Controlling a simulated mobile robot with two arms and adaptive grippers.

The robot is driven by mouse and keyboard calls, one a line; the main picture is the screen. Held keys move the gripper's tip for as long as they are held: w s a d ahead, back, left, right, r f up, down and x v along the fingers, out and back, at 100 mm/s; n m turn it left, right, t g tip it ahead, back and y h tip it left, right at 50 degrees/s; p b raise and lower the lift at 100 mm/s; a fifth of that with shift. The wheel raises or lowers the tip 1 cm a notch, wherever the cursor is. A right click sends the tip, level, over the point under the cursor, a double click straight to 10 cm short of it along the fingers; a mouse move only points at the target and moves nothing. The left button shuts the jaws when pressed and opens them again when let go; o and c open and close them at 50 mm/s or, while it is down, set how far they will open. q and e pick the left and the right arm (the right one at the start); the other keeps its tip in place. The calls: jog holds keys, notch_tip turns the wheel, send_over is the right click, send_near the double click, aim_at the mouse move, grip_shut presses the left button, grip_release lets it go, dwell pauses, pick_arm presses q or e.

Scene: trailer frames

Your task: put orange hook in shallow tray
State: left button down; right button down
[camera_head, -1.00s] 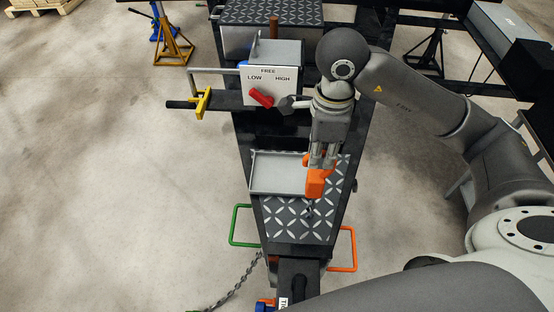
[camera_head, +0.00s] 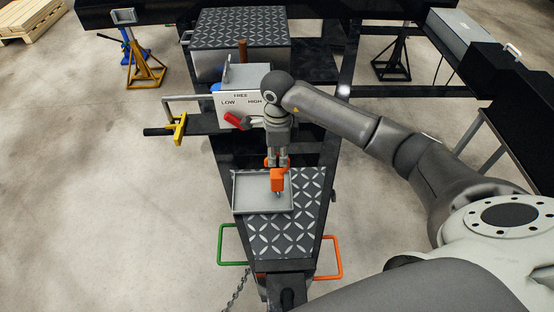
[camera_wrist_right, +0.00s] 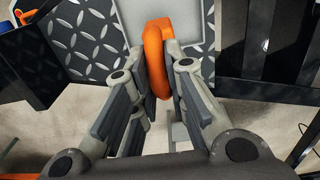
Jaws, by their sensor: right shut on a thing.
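The orange hook (camera_head: 277,181) hangs from my right gripper (camera_head: 278,163), which is shut on it. In the right wrist view the hook (camera_wrist_right: 156,48) sits between the two fingers (camera_wrist_right: 160,82). The shallow tray (camera_head: 245,209) is a grey, low-rimmed tray on the diamond-plate top. In the head view the hook overlaps the tray's right part. The hook appears to be above the tray floor, but the exact height is hard to tell. My left gripper is out of view.
Diamond plate (camera_head: 285,232) surrounds the tray's front and right. Behind stands a grey box with a FREE/LOW/HIGH label (camera_head: 239,98) and a red lever (camera_head: 235,119). A green handle (camera_head: 221,245) and an orange handle (camera_head: 340,258) stick out from the sides.

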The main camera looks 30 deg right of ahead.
aim_at(277, 171)
jog(key=shift+w+f, duration=0.2)
notch_tip(277, 171, down, 3)
jog(key=shift+r+p, duration=0.1)
jog(key=shift+p, duration=0.95)
jog(key=shift+f, duration=0.35)
jog(key=c, duration=1.9)
grip_release()
jog(key=shift+f+b, duration=0.15)
jog(key=shift+b, duration=0.15)
jog(key=o, duration=0.4)
jog(key=shift+o, duration=0.2)
jog(key=shift+r, duration=0.2)
